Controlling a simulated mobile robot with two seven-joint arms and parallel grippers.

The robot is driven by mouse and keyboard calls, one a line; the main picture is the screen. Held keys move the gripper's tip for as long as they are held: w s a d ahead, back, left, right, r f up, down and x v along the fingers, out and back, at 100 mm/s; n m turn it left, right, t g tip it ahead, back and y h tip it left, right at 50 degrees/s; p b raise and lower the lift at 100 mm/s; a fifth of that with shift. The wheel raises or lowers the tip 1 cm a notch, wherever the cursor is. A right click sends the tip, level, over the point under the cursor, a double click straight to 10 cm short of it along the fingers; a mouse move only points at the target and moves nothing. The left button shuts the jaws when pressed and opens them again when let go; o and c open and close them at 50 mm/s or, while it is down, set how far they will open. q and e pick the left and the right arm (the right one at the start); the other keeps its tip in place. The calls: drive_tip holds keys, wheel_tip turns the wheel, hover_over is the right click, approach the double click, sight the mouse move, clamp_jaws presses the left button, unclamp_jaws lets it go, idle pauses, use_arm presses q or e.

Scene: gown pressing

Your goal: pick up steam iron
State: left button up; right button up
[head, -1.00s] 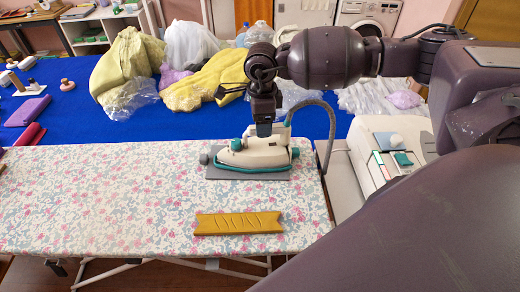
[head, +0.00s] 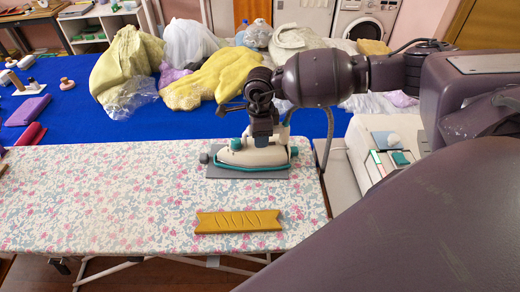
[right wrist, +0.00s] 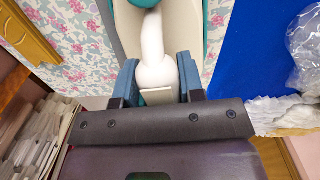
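My right gripper (head: 264,138) has come down from above onto the iron's handle area. In the right wrist view its two blue fingers (right wrist: 157,65) stand apart, one on each side of the white handle (right wrist: 153,45). A gap shows beside the handle near the fingertips, and firm contact cannot be seen. My left gripper is not in view.
The floral ironing board (head: 100,200) is mostly clear. A mustard-coloured plaque (head: 238,221) lies in front of the iron. The iron's cord (head: 328,145) loops at its right, near a white station (head: 375,165). Behind is a blue table (head: 90,120) with piled garments (head: 205,80).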

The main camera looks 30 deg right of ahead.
clamp_jaws()
drive_tip(key=shift+r, duration=0.1)
wheel_tip(320, 180, up, 20)
drive_tip(key=b, duration=0.2)
idle(0.5)
